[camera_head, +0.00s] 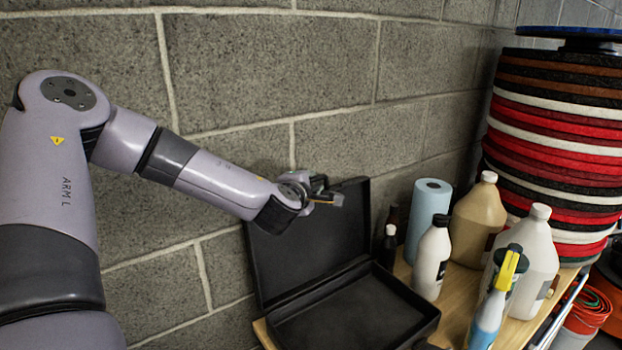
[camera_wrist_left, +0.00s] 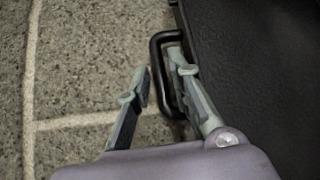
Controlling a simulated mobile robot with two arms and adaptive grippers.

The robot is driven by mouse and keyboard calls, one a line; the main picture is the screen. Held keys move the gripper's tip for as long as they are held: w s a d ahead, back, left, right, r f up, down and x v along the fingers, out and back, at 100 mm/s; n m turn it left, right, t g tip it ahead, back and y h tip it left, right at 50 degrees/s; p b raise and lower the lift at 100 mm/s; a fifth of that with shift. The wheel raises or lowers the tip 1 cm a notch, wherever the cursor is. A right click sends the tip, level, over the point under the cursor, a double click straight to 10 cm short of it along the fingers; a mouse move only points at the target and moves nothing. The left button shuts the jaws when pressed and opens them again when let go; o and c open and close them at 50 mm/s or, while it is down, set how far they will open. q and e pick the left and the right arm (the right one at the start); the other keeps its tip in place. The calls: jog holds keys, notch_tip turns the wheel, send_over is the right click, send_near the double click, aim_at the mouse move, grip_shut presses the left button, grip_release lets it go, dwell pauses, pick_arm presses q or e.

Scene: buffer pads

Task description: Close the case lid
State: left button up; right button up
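The black case stands open on a wooden table. Its lid (camera_head: 325,235) is raised, close to the block wall, and its base (camera_head: 425,318) lies flat with the inside showing. My left gripper (camera_head: 328,199) is at the top edge of the lid. In the left wrist view, my left gripper (camera_wrist_left: 159,72) is open, with its fingers apart. One finger overlaps the loop of the black handle (camera_wrist_left: 155,48) on the lid (camera_wrist_left: 255,70); the other is on the wall side, outside the loop. I cannot tell whether either finger touches the handle. My right gripper is not in view.
A blue roll (camera_head: 427,215), a white bottle (camera_head: 431,262), a tan jug (camera_head: 477,225), a white jug (camera_head: 535,260) and a spray bottle (camera_head: 490,318) stand right of the case. A tall stack of round pads (camera_head: 555,130) rises behind them. The block wall (camera_head: 270,60) is close behind the lid.

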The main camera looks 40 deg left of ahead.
pick_arm(q)
jog(key=shift+w+a, duration=0.1)
jog(key=shift+w, duration=0.35)
jog(key=shift+f, duration=0.1)
grip_shut()
dwell(0.4)
